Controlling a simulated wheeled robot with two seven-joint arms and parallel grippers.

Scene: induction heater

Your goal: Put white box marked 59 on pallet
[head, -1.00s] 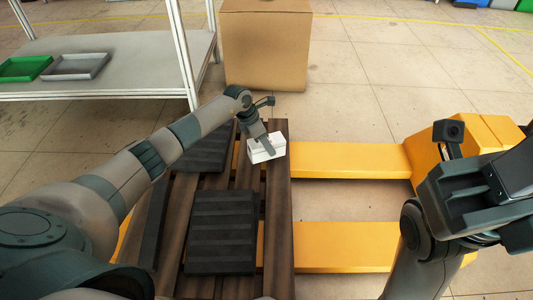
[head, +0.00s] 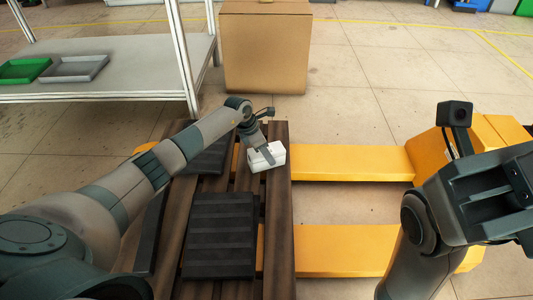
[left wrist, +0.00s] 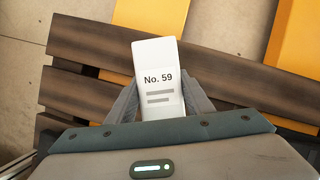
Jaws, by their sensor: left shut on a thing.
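The white box marked "No. 59" (left wrist: 158,85) is between the fingers of my left gripper (left wrist: 158,105), which is shut on it. In the head view the white box (head: 268,157) is at the right side of the brown slatted pallet (head: 277,215), over its right board. My left gripper (head: 266,152) comes to it from the upper left. I cannot tell whether the box touches the boards. My right gripper (head: 515,205) is at the right, away from the pallet; its fingertips are not clearly seen.
Black ribbed blocks (head: 220,235) lie on the pallet. A yellow pallet jack (head: 350,162) has its forks under the pallet. A large cardboard box (head: 265,50) stands behind. A shelf (head: 120,75) with a green tray (head: 22,70) and a grey tray (head: 74,68) is at the upper left.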

